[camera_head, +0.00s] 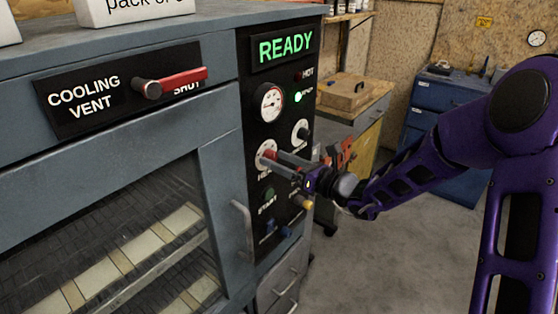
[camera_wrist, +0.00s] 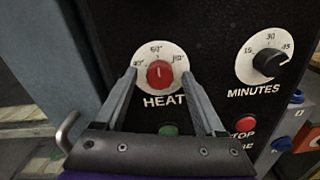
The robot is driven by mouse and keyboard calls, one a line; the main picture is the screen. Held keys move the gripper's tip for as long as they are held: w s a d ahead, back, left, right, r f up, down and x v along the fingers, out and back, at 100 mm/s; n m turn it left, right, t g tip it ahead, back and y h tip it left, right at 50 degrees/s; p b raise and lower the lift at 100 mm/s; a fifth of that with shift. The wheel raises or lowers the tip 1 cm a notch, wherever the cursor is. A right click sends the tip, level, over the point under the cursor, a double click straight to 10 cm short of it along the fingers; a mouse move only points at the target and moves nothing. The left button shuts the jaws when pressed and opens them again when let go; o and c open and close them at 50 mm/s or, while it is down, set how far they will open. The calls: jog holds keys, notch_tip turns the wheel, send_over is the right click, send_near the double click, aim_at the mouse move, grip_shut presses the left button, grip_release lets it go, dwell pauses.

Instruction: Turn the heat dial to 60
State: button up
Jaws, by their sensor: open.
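The heat dial (camera_head: 264,152) is a white disc with a red knob on the black control panel. In the wrist view the heat dial (camera_wrist: 160,52) shows marks 40, 60 and 80, with 60 at the top; I cannot tell for sure which mark the knob points to. My gripper (camera_wrist: 159,78) is open, with one finger on each side of the red knob. I cannot tell whether the fingers touch it. In the head view my gripper (camera_head: 281,163) reaches in from the right and partly hides the dial and its label.
The minutes dial (camera_wrist: 266,58) with a black knob is just right of the heat dial. Below are a green button (camera_wrist: 168,129) and a red stop button (camera_wrist: 245,124). The lit READY display (camera_head: 286,46) and a gauge (camera_head: 268,103) sit above. A door handle (camera_head: 243,228) projects at the left.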

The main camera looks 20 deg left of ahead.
jog(key=v, duration=1.7)
jog(key=shift+d, duration=0.2)
jog(key=shift+f, duration=0.15)
